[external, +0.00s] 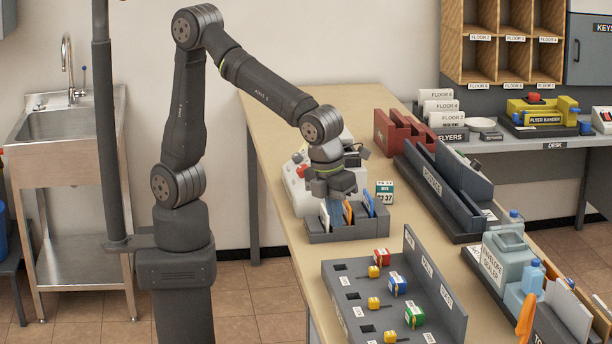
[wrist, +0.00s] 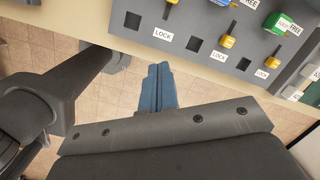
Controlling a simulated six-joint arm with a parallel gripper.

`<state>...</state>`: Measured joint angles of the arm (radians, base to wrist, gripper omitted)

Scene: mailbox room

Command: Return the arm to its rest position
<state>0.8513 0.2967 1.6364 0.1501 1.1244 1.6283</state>
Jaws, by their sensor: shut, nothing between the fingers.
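My gripper (external: 338,215) is in the external view with its blue fingers pointing down, at or just over a dark grey tray (external: 350,235) that holds upright coloured cards. I cannot tell whether the fingers touch the tray or its cards. In the wrist view the two blue fingers (wrist: 158,72) lie side by side, shut, with nothing visible between them. My arm is raised at the shoulder, bent at the elbow and reaches over the table (external: 285,110).
A grey board with LOCK and FREE labels (external: 350,290) and coloured tagged pieces lies nearer the camera. Behind the tray are a red rack (external: 400,135) and a long dark holder (external: 440,190). A metal sink (external: 65,125) stands left of my arm; a dark pole (external: 103,120) rises between.

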